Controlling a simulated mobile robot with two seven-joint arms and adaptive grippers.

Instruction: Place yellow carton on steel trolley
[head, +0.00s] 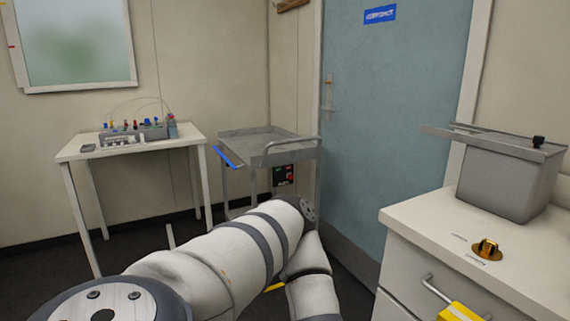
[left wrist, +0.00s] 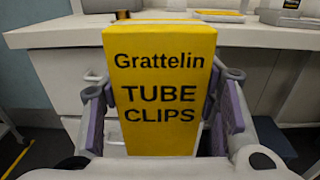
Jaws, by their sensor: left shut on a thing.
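The yellow carton, labelled "Grattelin TUBE CLIPS", stands upright in the left wrist view (left wrist: 160,95). My left gripper (left wrist: 162,90) is shut on it, with purple finger pads at its left and right sides. In the head view only a corner of the yellow carton (head: 458,313) shows at the bottom edge, in front of the drawer cabinet. The steel trolley (head: 252,141) stands at the back, left of the door. Its top tray looks empty, and the carton is well apart from it. My right gripper is not in view.
A white table (head: 130,147) with lab equipment stands left of the trolley. The white drawer cabinet (head: 465,232) at right bears a grey metal tank (head: 503,183) and a brass fitting (head: 487,249). A blue-grey door (head: 385,130) is behind. My arm hides much of the floor before the trolley.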

